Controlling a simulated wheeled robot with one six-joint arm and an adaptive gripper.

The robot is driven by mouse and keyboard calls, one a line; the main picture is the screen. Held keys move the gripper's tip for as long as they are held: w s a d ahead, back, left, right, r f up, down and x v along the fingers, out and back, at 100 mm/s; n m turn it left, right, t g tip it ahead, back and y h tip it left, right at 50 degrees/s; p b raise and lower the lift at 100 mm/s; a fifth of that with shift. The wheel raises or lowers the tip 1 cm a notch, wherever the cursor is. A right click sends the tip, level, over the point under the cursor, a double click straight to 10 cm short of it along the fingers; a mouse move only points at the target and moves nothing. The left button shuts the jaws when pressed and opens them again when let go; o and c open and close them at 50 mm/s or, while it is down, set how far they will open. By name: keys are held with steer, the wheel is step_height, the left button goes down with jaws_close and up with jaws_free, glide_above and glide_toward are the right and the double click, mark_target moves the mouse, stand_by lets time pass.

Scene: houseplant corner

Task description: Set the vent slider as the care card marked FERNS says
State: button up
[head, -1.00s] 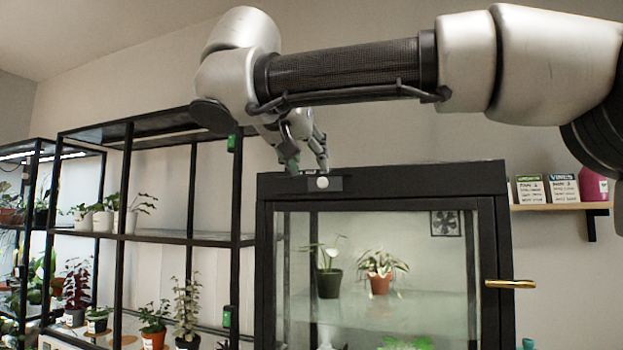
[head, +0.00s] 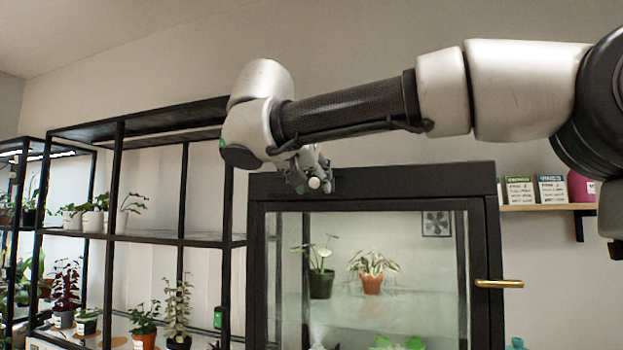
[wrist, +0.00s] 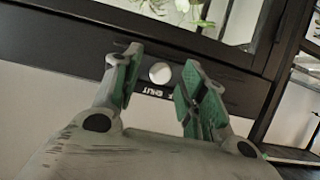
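The vent slider's round white knob (head: 315,183) is on the dark top frame of the glass-fronted cabinet (head: 420,183). In the wrist view the knob (wrist: 160,72) sits between the two green-padded fingers of my gripper (wrist: 163,62), with gaps on both sides. My gripper (head: 308,180) is open at the knob in the head view and partly covers the slider plate. Small white lettering, partly hidden, seems to include SHUT (wrist: 153,92). Two care cards stand on the right shelf, one green-headed (head: 520,190) and one blue-headed (head: 551,190); their words are too small to read.
The cabinet door has a brass handle (head: 499,284); potted plants stand behind its glass. A black rack (head: 120,238) with plants stands to the left. A wall shelf (head: 545,207) holds the cards and a pink pot (head: 580,187).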

jaws_close()
steer(key=a, duration=0.2)
steer(key=w+a, duration=0.1)
steer(key=a, duration=0.1)
steer(key=w+a, duration=0.1)
steer(key=a, duration=0.1)
steer(key=shift+w+a+r, duration=0.1)
steer(key=shift+w+a, duration=0.1)
steer(key=shift+a, duration=0.2)
steer(key=shift+o, duration=0.2)
jaws_free()
steer(key=shift+a, duration=0.15)
steer(key=v, duration=1.2)
